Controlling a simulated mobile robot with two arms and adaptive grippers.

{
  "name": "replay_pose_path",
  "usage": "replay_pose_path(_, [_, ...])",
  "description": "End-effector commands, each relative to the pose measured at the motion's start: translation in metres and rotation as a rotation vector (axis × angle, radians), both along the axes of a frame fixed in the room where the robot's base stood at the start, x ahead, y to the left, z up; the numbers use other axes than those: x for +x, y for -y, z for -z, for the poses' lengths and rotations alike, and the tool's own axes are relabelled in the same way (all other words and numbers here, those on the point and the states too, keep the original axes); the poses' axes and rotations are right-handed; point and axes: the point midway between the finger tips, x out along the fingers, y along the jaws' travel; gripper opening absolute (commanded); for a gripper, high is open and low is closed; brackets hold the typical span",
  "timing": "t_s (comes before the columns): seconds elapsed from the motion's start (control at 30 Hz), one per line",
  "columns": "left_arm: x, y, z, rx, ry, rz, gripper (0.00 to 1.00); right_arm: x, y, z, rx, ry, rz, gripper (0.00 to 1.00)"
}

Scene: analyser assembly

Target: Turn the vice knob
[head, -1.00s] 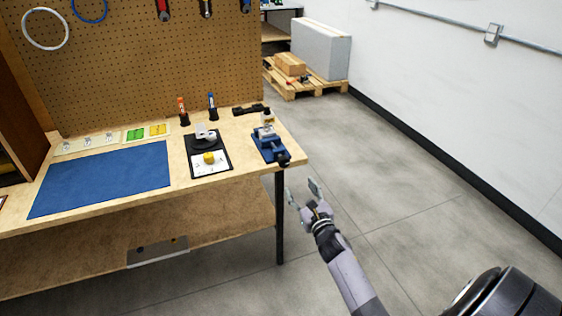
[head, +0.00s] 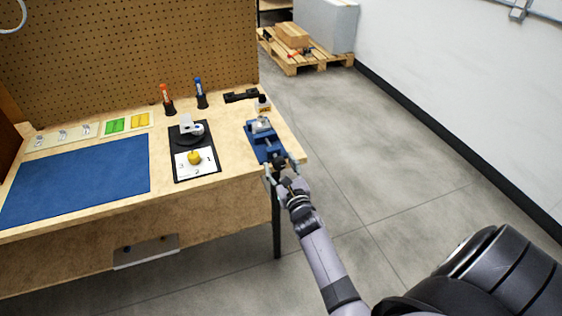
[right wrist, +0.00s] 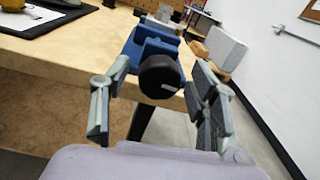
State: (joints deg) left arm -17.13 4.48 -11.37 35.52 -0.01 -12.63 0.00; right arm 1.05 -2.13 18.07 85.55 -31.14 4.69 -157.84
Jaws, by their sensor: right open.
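The blue vice (head: 262,140) stands at the right front corner of the wooden workbench, with a light grey part in its jaws. It also shows in the right wrist view (right wrist: 149,41). Its black round knob (right wrist: 160,76) faces the wrist camera and juts past the bench's front edge. My right gripper (head: 280,171) is open in front of the vice. In the right wrist view its two fingers (right wrist: 156,118) stand to the left and right of the knob, apart from it and nearer the camera. My left gripper is not in view.
Left of the vice lies a black tray (head: 184,135) with a white card and yellow item. A blue mat (head: 80,178), two marker-like tools and a pegboard (head: 130,60) are farther left and behind. The floor right of the workbench (head: 225,190) is clear.

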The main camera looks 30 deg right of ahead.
Motion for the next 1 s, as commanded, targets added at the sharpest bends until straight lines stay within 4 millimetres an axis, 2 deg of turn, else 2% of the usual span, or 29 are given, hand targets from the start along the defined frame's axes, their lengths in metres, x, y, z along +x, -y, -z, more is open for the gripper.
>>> replay_pose_path(0.17, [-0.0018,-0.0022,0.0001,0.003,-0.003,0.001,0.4,0.0001,-0.0001,-0.0002,0.0,0.0,0.0,0.54])
replay_pose_path(0.87, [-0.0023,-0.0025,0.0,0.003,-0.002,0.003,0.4,0.0,0.0002,-0.0001,0.0,0.0,0.0,0.08])
replay_pose_path(1.0, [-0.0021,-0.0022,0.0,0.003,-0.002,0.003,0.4,0.0,0.0002,-0.0001,0.002,0.001,0.0,0.06])
